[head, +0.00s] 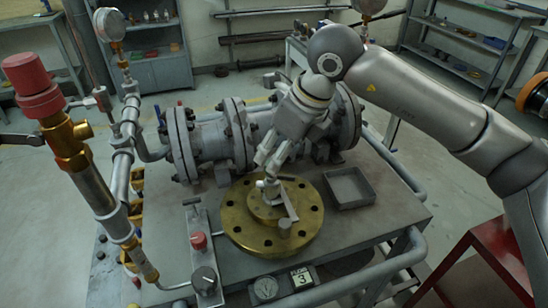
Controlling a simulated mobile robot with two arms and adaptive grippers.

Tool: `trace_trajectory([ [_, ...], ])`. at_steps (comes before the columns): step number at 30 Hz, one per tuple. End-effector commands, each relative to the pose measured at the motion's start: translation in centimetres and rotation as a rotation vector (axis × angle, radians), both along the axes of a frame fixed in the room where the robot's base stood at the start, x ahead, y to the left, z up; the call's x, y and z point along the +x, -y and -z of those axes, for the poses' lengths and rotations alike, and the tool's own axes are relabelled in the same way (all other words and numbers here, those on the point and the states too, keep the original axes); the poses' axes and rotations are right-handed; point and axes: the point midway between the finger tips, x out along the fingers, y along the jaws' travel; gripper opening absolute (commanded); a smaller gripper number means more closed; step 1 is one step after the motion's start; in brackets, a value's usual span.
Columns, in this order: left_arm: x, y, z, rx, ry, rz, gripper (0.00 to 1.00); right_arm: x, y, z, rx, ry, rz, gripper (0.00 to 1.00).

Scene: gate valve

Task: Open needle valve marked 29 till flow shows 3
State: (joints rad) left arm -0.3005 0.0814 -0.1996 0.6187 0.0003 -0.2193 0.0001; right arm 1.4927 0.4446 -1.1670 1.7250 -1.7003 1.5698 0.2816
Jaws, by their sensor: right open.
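A wide brass flange (240,230) with a ring of bolt holes lies on the steel bench. A small grey metal fitting with a side lever (289,205) stands on its raised centre. My right gripper (267,172) comes down from above and behind, its fingers open just over the top of this fitting; I cannot tell whether they touch it. A small plate (303,277) on the front edge shows a large 3 under a word that looks like FLOW. A round dial (265,289) sits beside it, its reading too small to make out. No mark 29 is readable. My left gripper is out of view.
A flanged grey valve body (210,140) lies behind the brass flange. An empty square tray (349,187) stands to the right. A red-capped brass valve (34,85), pipes with gauges, a red button (198,240) and a dark knob (205,280) are at left.

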Motion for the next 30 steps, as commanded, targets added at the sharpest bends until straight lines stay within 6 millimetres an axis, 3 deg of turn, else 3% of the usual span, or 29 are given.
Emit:
trace_trajectory([
  [6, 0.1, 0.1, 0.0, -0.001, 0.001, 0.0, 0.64, -0.9, 1.5, -4.5, 0.0, 0.003, 0.002, 0.47],
  [12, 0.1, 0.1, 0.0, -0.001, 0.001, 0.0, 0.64, -1.6, 2.4, -7.3, 0.0, 0.002, 0.001, 0.47],
  [30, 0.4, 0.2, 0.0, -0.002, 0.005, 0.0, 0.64, -1.9, 2.7, -8.1, 0.0, 0.0, -0.001, 0.47],
])
